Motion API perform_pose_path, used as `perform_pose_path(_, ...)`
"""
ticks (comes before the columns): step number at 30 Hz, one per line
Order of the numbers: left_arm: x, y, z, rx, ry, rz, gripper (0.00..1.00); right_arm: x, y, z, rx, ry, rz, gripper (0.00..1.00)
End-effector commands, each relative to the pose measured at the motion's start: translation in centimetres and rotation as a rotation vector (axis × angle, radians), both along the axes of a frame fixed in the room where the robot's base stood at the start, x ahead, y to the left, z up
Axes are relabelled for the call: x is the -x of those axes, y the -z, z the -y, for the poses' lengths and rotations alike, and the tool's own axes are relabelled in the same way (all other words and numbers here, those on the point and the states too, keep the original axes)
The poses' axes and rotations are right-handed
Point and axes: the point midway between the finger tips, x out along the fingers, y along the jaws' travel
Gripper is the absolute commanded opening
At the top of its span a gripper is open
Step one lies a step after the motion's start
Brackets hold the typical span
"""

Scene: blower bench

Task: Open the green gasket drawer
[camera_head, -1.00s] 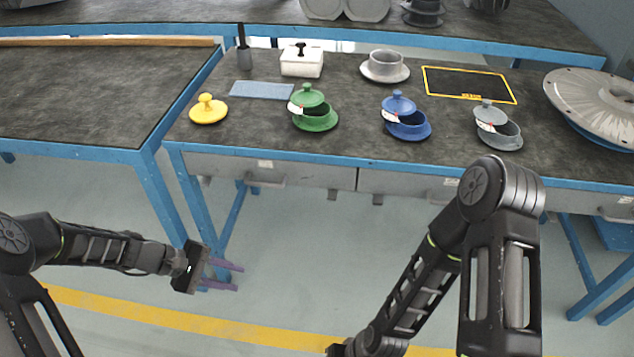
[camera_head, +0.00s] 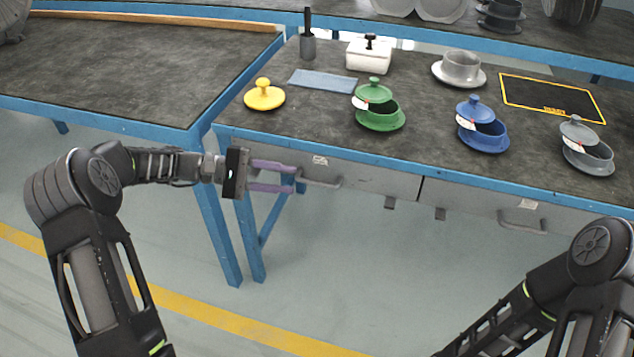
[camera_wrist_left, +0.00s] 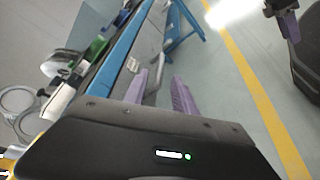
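A grey drawer (camera_head: 375,178) with a curved bar handle (camera_head: 325,182) and a small pale label is under the bench's front edge, below a green lidded dish (camera_head: 380,110). Its front is closed, and I see no green on it. My left gripper (camera_head: 293,178) is open and empty, its two purple fingers pointing at the left end of this handle. In the left wrist view the handle (camera_wrist_left: 153,88) appears between the spread fingers, near the left one; contact cannot be told. My right gripper is outside the head view; a purple-fingered part (camera_wrist_left: 285,20) at the wrist view's top right appears to be it.
A second grey drawer (camera_head: 470,203) with its own handle is to the right. On the bench (camera_head: 310,115) stand a yellow knobbed lid (camera_head: 264,95), a blue dish (camera_head: 482,128) and a grey dish (camera_head: 587,150). Blue table legs (camera_head: 222,235) stand just below my left gripper.

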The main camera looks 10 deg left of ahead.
Motion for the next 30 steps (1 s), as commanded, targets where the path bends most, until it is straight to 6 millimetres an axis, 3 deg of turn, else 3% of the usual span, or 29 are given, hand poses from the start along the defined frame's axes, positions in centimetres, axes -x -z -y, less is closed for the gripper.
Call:
perform_pose_path(16, -1.7, 1.6, 6.5, 0.001, 0.002, -0.001, 0.33, 0.0, 1.0, 0.0, 0.0, 0.001, 0.0, 0.53)
perform_pose_path(27, -2.0, 1.7, 7.2, -0.001, 0.0, -0.001, 0.33, 0.0, 1.0, 0.0, 0.0, 0.001, 0.0, 0.53)
perform_pose_path(30, -2.0, 1.7, 7.2, -0.001, 0.0, -0.001, 0.25, 0.0, 1.0, 0.0, 0.0, 0.001, 0.0, 0.53)
